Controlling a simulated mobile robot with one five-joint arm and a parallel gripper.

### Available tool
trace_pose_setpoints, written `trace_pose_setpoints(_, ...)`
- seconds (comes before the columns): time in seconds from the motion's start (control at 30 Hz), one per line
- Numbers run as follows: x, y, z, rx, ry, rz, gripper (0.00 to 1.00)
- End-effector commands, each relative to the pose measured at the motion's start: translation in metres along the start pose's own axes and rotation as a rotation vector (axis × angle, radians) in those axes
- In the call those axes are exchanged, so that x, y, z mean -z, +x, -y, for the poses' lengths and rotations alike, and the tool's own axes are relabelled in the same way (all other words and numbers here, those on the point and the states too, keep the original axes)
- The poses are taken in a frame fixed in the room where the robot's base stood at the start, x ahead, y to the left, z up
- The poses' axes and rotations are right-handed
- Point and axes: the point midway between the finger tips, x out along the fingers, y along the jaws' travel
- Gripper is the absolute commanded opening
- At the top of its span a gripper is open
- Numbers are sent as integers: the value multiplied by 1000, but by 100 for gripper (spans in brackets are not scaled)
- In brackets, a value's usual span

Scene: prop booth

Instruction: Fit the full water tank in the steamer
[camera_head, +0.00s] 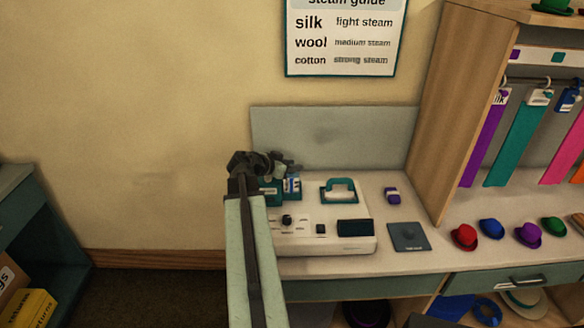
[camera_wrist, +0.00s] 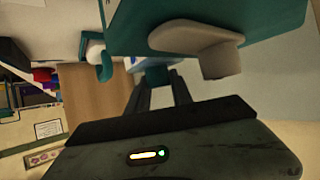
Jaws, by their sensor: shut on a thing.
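The steamer is a white unit (camera_head: 300,247) on the counter in the head view, with a dark knob, a dark panel and a teal-handled iron (camera_head: 340,187) on top. My gripper (camera_head: 283,168) is over its back left part. A small tank with blue and white on its side (camera_head: 292,185) shows just below the jaws. In the wrist view my gripper (camera_wrist: 157,88) is shut on a small teal part (camera_wrist: 157,74), which seems to be the tank's top. The arm hides much of the steamer's left side. I cannot tell whether the tank touches the steamer.
A large teal surface with a pale knob-like part (camera_wrist: 195,40) is close to the wrist camera. A purple and white block (camera_head: 392,195) and a dark mat (camera_head: 408,237) lie right of the steamer. Several small hats (camera_head: 490,229) stand farther right. A grey panel (camera_head: 335,138) is behind.

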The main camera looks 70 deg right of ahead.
Motion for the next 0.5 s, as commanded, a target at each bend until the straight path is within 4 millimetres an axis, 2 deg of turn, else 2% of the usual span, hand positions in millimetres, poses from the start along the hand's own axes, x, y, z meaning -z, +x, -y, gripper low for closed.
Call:
trace_pose_setpoints(0.2,1,0,0,0,0,-1,0)
trace_pose_setpoints(0.23,1,0,0,0,0,-1,32)
trace_pose_setpoints(0.3,1,0,0,0,0,-1,52)
trace_pose_setpoints(0.5,1,0,0,-1,0,0,52)
